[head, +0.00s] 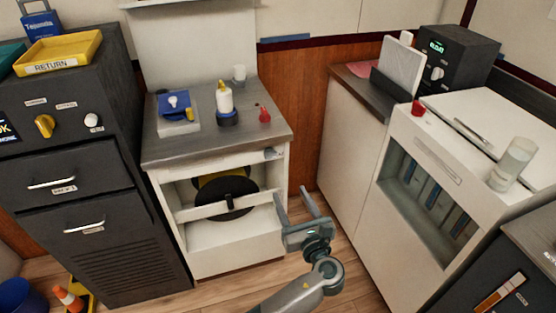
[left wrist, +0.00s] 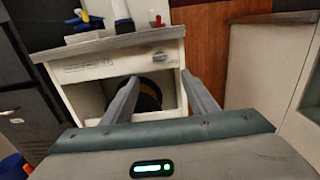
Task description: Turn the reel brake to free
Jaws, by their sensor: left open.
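A small grey knob (head: 271,153), which looks like the reel brake, sits at the upper right of the white cabinet's front (head: 215,258). In the left wrist view the knob (left wrist: 159,58) shows just above and between my fingers. Its setting is too small to read. A black reel with yellow (head: 226,192) stands in the cabinet's open bay behind a white crossbar. My left gripper (head: 291,192) is open and empty, in front of the cabinet's right edge and below the knob, apart from it. In the left wrist view the gripper (left wrist: 160,77) points at the cabinet front. My right gripper is out of view.
The grey cabinet top (head: 190,146) holds a blue item, a white bottle (head: 225,100) and a small red object (head: 264,114). A dark drawer unit (head: 75,180) stands left, and a white machine (head: 440,190) right. The floor between is clear.

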